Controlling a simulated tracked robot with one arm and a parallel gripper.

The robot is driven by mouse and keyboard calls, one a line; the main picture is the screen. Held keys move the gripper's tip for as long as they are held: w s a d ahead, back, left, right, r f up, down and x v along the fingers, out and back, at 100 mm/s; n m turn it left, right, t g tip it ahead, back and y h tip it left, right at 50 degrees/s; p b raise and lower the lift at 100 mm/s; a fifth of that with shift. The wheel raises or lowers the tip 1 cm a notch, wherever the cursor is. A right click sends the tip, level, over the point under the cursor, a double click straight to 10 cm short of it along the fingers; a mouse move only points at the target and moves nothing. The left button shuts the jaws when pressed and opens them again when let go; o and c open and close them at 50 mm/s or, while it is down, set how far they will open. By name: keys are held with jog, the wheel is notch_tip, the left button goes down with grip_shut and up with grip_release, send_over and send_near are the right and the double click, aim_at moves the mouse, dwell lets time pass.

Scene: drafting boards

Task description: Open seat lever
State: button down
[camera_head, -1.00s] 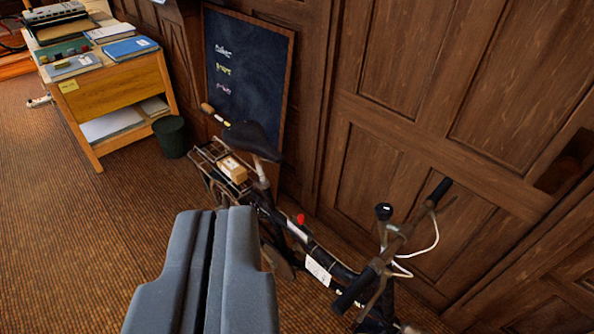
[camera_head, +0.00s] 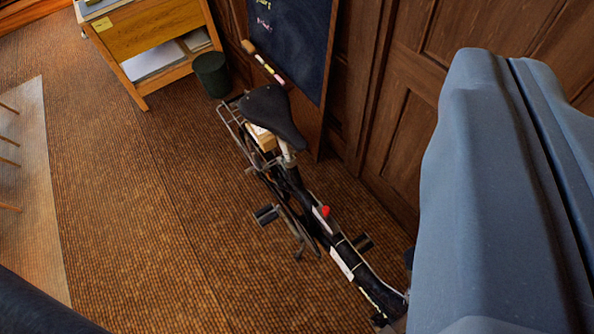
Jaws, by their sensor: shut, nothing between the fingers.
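A black bicycle (camera_head: 334,243) stands on the carpet beside the wood-panelled wall. Its dark saddle (camera_head: 270,112) sits on a pale seat post (camera_head: 287,156). A small red knob (camera_head: 325,211) shows on the frame tube in front of the post. I cannot make out for certain which part is the seat lever. My gripper (camera_head: 510,62) fills the right side, large and blue-grey, its two fingers shut together with nothing between them. In the picture it is right of the saddle and the red knob, apart from both. It hides the bicycle's front end.
A wooden desk (camera_head: 150,35) and a dark bin (camera_head: 212,74) stand at the back. A chalkboard (camera_head: 290,40) leans against the panelled wall (camera_head: 395,130) behind the saddle. Open carpet (camera_head: 150,220) lies left of the bicycle, with a pale rug (camera_head: 30,190) at the far left.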

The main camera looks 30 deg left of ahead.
jog(key=w+a+f+m+y+b, duration=0.1)
jog(key=w+a+f+m, duration=0.15)
jog(key=w+f, duration=0.65)
jog(key=w+a+f+m+y+b, duration=0.15)
jog(key=w+a+f, duration=0.25)
jog(key=w+f, duration=0.5)
jog(key=w+a+f+m+y+b, duration=0.15)
jog(key=w+a+f, duration=0.35)
jog(key=f, duration=0.7)
jog(key=w+a+f+m+b, duration=0.1)
jog(key=a+f+m, duration=0.1)
jog(key=f, duration=1)
jog(key=w+a+f+m+b, duration=0.1)
jog(key=a+f+m, duration=0.2)
jog(key=f, duration=1)
jog(key=w+a+f+m+h+b, duration=0.1)
jog(key=a+f+m+b, duration=0.1)
jog(key=f, duration=1.1)
jog(key=shift+w+a+f+m, duration=0.15)
jog(key=shift+a+m, duration=0.1)
jog(key=shift+m, duration=0.2)
jog(key=shift+w, duration=0.1)
